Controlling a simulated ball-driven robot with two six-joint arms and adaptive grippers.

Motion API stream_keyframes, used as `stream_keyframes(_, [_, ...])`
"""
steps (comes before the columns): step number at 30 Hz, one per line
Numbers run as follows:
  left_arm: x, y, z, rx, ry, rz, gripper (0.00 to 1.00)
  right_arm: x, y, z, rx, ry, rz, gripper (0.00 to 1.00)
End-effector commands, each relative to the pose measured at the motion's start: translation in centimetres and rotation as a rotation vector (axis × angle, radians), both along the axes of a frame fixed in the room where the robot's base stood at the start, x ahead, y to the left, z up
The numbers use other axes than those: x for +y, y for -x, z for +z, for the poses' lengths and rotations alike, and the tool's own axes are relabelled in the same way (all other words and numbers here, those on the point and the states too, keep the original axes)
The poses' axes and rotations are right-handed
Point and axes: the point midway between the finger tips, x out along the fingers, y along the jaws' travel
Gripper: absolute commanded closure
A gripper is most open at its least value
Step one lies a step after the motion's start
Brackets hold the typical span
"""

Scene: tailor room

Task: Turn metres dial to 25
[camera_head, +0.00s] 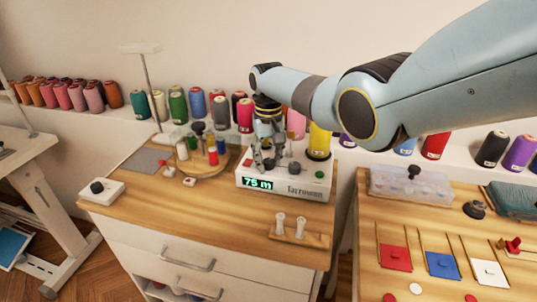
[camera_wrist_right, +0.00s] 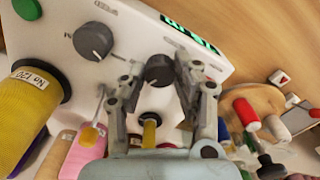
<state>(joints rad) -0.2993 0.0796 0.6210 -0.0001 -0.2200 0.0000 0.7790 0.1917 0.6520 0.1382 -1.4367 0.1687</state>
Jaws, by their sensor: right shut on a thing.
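A white winding machine (camera_head: 283,184) stands on the wooden cabinet top, and its green display (camera_head: 258,183) reads 75 m. My right gripper (camera_head: 265,160) is over the left part of its top, above the display. In the wrist view its two fingers are closed around a dark round dial (camera_wrist_right: 160,68) beside the display (camera_wrist_right: 192,33). The dial's pointer and scale are hidden or too small to read. A second dark dial (camera_wrist_right: 93,41), with a pale pointer line, is apart from the fingers; it also shows in the head view (camera_head: 294,166). My left gripper is not in view.
A yellow thread cone (camera_head: 320,140) stands close behind the machine. A round wooden stand with small spools (camera_head: 212,157) is to its left. A wooden block with two pale bobbins (camera_head: 300,227) lies in front. Thread cones line the back shelf.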

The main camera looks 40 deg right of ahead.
Motion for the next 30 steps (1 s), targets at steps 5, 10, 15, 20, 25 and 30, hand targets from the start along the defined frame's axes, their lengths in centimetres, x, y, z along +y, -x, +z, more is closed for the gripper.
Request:
stream_keyframes(5, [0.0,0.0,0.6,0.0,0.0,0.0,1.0,0.0,-0.1,0.2,-0.003,0.001,0.167,1.0])
stream_keyframes(10, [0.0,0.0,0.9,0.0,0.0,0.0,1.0,0.0,-0.1,0.2,-0.003,0.002,0.328,1.0])
stream_keyframes(15, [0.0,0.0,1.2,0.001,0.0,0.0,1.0,0.0,-0.1,0.2,-0.003,0.001,0.489,1.0])
stream_keyframes(20, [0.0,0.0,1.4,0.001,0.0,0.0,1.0,0.1,-0.1,0.1,-0.004,0.002,0.641,1.0])
stream_keyframes(25, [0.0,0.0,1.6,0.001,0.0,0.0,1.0,0.1,-0.1,0.1,-0.003,0.001,0.803,1.0])
stream_keyframes(30, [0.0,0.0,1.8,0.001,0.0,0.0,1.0,0.1,-0.1,0.1,-0.002,0.002,0.965,1.0])
